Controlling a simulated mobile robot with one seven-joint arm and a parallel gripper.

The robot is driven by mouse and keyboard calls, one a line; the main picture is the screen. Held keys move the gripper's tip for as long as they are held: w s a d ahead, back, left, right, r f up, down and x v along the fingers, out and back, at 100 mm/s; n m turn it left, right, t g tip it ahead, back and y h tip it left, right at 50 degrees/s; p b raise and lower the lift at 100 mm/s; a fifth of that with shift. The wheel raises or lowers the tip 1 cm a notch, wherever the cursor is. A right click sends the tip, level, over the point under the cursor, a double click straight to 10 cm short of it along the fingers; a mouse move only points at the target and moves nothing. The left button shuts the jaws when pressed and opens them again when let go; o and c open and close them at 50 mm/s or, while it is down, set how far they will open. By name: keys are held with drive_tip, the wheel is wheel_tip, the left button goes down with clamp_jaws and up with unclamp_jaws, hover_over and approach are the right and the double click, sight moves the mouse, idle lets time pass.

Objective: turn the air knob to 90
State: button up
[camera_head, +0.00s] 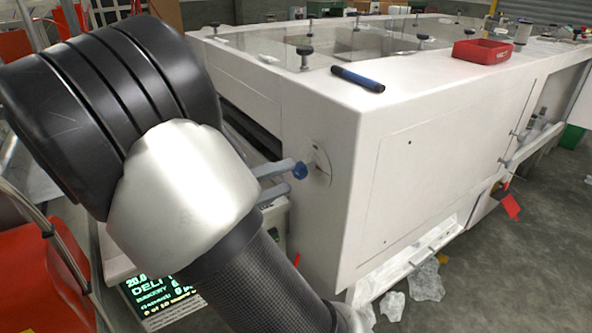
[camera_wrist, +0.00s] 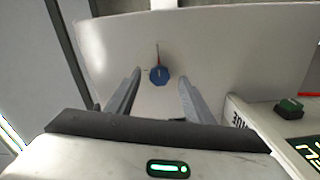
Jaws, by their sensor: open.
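The air knob (camera_head: 300,169) is a small blue knob on the narrow end face of the white machine (camera_head: 335,130), in front of a round pale dial with a red mark. In the wrist view the blue knob (camera_wrist: 159,75) sits just beyond and between the fingertips, with a thin red pointer upright above it. My gripper (camera_head: 285,174) is open, its two grey fingers reaching toward the knob from the left. In the wrist view my gripper (camera_wrist: 158,78) has a finger on either side of the knob, with gaps on both sides. Dial numbers are too small to read.
A display with green text (camera_head: 155,295) stands below my arm. A dark green button (camera_wrist: 289,106) is at right in the wrist view. Crumpled clear film (camera_head: 425,280) lies on the floor.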

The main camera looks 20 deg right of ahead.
drive_tip(key=s+a, duration=0.1)
drive_tip(key=a, duration=0.5)
drive_tip(key=shift+s+a+p, duration=0.15)
drive_tip(key=shift+a+p, duration=0.05)
drive_tip(key=shift+p, duration=0.15)
drive_tip(key=shift+d, duration=0.1)
drive_tip(key=s+d+f+g+y, duration=0.1)
drive_tip(key=s+d+g+y, duration=0.3)
drive_tip(key=s+y, duration=1)
wheel_tip(320, 180, up, 27)
drive_tip(key=s+a+t+y+p, duration=0.1)
drive_tip(key=t+y+p, duration=0.2)
drive_tip(key=p, duration=1.9)
drive_tip(key=t, duration=0.3)
drive_tip(key=shift+a+f+n+y, duration=0.15)
drive_tip(key=shift+a+n+y, duration=0.15)
drive_tip(key=shift+a, duration=0.1)
